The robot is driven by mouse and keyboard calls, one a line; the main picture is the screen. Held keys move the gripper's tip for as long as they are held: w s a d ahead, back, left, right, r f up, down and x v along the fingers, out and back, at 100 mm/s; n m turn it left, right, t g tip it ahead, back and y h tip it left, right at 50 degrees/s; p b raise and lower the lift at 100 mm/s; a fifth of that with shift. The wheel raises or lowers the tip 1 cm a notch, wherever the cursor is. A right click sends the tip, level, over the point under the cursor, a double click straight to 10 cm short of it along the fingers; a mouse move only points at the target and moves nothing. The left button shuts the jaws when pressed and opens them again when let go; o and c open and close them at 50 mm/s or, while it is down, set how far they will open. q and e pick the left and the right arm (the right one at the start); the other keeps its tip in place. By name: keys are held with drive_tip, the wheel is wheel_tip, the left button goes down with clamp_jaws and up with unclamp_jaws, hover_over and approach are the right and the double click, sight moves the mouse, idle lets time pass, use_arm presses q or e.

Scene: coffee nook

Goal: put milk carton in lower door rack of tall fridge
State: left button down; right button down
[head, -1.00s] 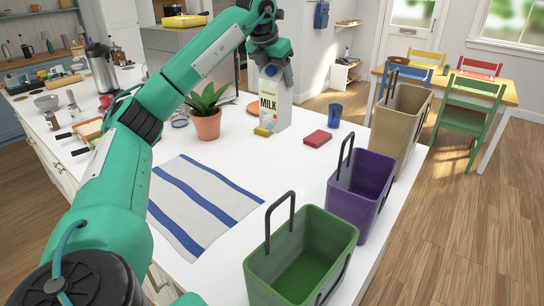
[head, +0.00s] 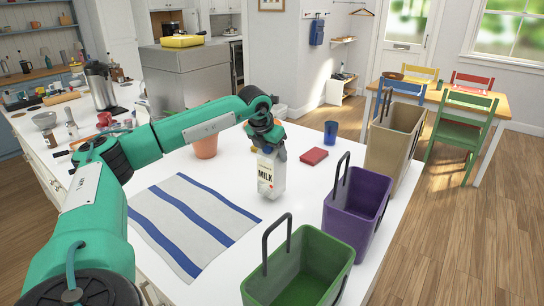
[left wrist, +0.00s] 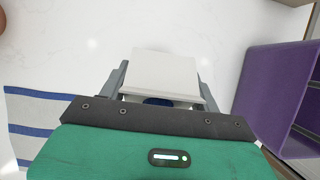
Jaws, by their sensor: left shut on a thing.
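A white milk carton (head: 270,178) with "MILK" on its side is held over the white counter in the head view, tilted a little. My left gripper (head: 266,148) is shut on its top end. In the left wrist view the carton's pale top (left wrist: 166,77) sits between the two fingers (left wrist: 160,85). I cannot tell whether the carton's bottom touches the counter. The tall fridge and its lower door rack cannot be made out for certain. My right gripper is not in view.
A purple bin (head: 355,210), a green bin (head: 300,270) and a tan bin (head: 393,140) line the counter's right side. A striped cloth (head: 195,222), red box (head: 314,156), blue cup (head: 330,132) and terracotta pot (head: 205,146) are near the carton.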

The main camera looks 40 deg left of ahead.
use_arm(q)
drive_tip(key=shift+f, duration=0.95)
drive_tip(key=c, duration=0.7)
unclamp_jaws()
drive_tip(key=shift+f, duration=0.2)
drive_tip(key=o, duration=0.4)
drive_tip(key=shift+r, duration=0.15)
